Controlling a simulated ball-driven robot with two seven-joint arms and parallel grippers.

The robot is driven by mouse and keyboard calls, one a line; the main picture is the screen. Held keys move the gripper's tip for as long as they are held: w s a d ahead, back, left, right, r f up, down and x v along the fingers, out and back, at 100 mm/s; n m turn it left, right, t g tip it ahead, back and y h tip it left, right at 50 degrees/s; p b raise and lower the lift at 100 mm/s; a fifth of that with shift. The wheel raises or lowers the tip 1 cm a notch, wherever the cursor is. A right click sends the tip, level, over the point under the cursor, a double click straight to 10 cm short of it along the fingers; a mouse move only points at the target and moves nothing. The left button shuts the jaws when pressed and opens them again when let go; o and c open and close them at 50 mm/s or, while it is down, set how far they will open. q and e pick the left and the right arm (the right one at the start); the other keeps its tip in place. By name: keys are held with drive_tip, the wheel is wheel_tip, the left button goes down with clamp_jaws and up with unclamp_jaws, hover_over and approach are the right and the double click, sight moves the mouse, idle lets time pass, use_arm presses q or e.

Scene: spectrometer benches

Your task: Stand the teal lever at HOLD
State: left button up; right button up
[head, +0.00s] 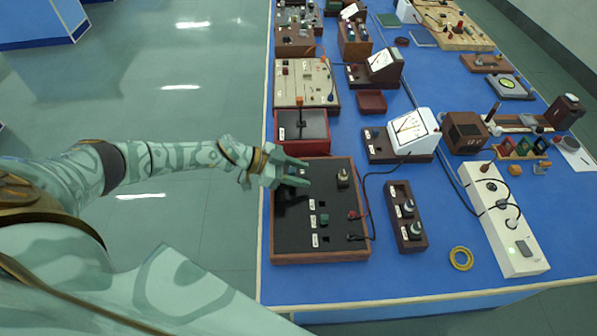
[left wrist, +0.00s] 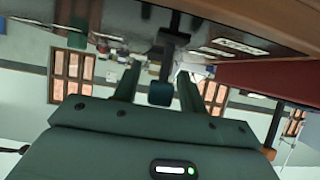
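A black panel in a wooden frame (head: 284,247) lies on the near left of the blue bench. My left gripper (head: 303,175) is over its upper left part. In the left wrist view, my left gripper (left wrist: 157,88) is open. A dark teal block (left wrist: 160,93), apparently the teal lever's handle, sits between its fingers with a gap on each side. A dark shaft (left wrist: 172,40) shows behind it. In the head view my gripper hides this lever. White labels (head: 312,221) on the panel are too small to read, so HOLD cannot be made out. My right gripper is out of view.
Black leads (head: 371,205) run off the panel's right side. A yellow ring (head: 461,258) lies at front right.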

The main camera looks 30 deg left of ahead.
use_arm(q)
drive_tip(key=p+v, duration=0.1)
drive_tip(key=v, duration=1.5)
drive_tip(key=shift+p, duration=0.35)
drive_tip(key=shift+a+r, duration=0.1)
drive_tip(key=shift+a, duration=0.05)
